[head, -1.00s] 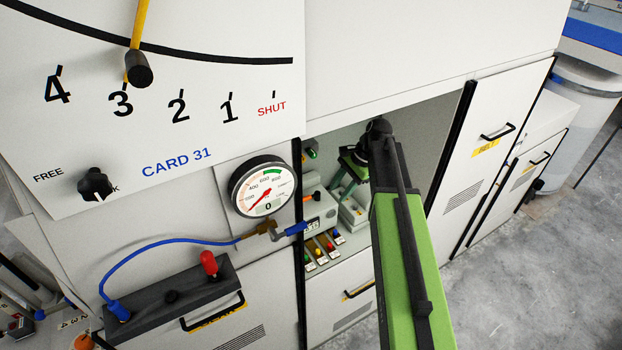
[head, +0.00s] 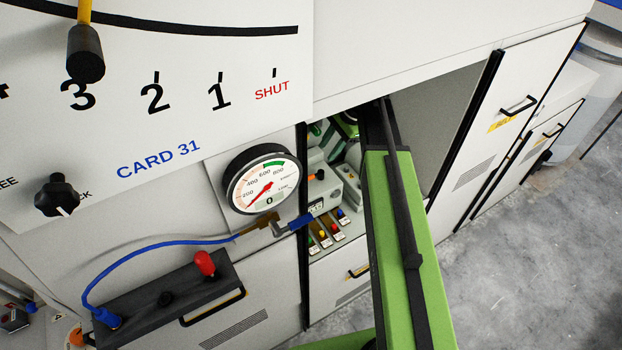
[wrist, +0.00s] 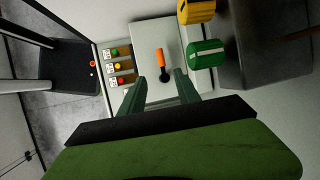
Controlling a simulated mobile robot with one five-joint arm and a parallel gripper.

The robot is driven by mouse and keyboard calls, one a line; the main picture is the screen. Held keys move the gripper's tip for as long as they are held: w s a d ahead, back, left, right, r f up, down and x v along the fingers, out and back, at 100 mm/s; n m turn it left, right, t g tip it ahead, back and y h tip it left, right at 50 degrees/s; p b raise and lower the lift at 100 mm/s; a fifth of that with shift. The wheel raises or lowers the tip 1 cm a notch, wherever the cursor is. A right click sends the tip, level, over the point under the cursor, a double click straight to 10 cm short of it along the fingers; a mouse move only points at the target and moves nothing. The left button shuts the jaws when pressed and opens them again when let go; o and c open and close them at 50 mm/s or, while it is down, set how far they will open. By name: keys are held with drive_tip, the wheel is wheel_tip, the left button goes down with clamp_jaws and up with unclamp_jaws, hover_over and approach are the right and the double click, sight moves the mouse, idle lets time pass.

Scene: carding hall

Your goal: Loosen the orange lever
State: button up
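The orange lever (wrist: 160,58) shows in the wrist view on a light grey box (wrist: 147,34). Its orange grip points up in the picture from a dark pivot. In the head view the lever (head: 312,178) is small, on the box inside the open bay. My gripper (wrist: 160,77) is open, its two green fingers apart on either side of the lever's lower end in the picture. I see nothing between the fingers in contact with them; the depth gap to the lever is hard to tell. In the head view my arm hides most of the gripper.
Coloured buttons (wrist: 119,67) line the left. In the head view, a pressure gauge (head: 263,180), blue hose (head: 150,250) and red-knobbed block (head: 205,264) are left of the bay.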

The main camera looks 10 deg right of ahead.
sight(311, 178)
drive_tip(key=b+x, duration=0.3)
drive_tip(key=x, duration=0.1)
drive_tip(key=b+x, duration=0.4)
drive_tip(key=x, duration=0.1)
drive_tip(key=b+x, duration=0.3)
drive_tip(key=x, duration=0.1)
drive_tip(key=shift+s+d+f+b, duration=0.1)
drive_tip(key=shift+d+f+b, duration=0.15)
drive_tip(key=shift+f+b, duration=0.05)
drive_tip(key=shift+a, duration=0.15)
clamp_jaws()
idle(0.4)
